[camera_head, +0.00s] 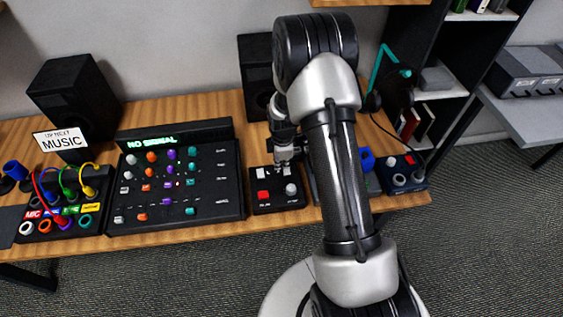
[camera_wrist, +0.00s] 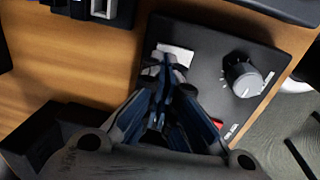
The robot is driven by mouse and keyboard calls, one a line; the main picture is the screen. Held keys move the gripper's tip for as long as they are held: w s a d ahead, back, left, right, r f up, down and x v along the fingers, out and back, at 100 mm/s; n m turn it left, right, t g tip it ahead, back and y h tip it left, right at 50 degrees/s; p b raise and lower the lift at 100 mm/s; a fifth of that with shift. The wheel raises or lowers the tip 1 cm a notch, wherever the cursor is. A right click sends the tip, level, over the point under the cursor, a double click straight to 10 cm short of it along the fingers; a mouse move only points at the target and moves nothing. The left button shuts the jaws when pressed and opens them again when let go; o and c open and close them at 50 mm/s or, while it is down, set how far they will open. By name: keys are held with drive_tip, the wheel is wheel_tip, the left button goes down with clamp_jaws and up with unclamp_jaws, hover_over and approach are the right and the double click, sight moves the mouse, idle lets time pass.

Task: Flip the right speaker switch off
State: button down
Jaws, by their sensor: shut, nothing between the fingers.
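A small black control box (camera_head: 277,205) sits on the wooden desk and also shows in the wrist view (camera_wrist: 205,52). The right white switch (camera_wrist: 176,54) shows at the upper left of the box in the wrist view, and its setting is unclear. My gripper (camera_head: 283,160) is shut and empty, pointing down at the back of the box. In the wrist view its fingertips (camera_wrist: 165,72) are at the near edge of the right switch, and I cannot tell if they touch it. The other switch is hidden behind my gripper in the wrist view.
The box also has a grey knob (camera_head: 291,189) and a red button (camera_head: 263,196). A mixer panel (camera_head: 175,211) with a "NO SIGNAL" display is close on the left. A black speaker (camera_head: 256,70) stands behind. A blue box with knobs (camera_head: 403,174) is at right.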

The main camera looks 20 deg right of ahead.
drive_tip(key=shift+w+f, duration=0.15)
drive_tip(key=shift+f, duration=0.2)
drive_tip(key=shift+s, duration=0.2)
drive_tip(key=shift+s+a+r, duration=0.1)
drive_tip(key=shift+s+a, duration=0.15)
drive_tip(key=shift+s, duration=0.35)
drive_tip(key=shift+w+r, duration=0.1)
drive_tip(key=shift+r, duration=0.1)
wheel_tip(320, 180, up, 14)
drive_tip(key=s+p, duration=0.1)
drive_tip(key=p, duration=0.4)
drive_tip(key=shift+s+a+f, duration=0.25)
drive_tip(key=shift+s, duration=0.15)
drive_tip(key=shift+p, duration=0.4)
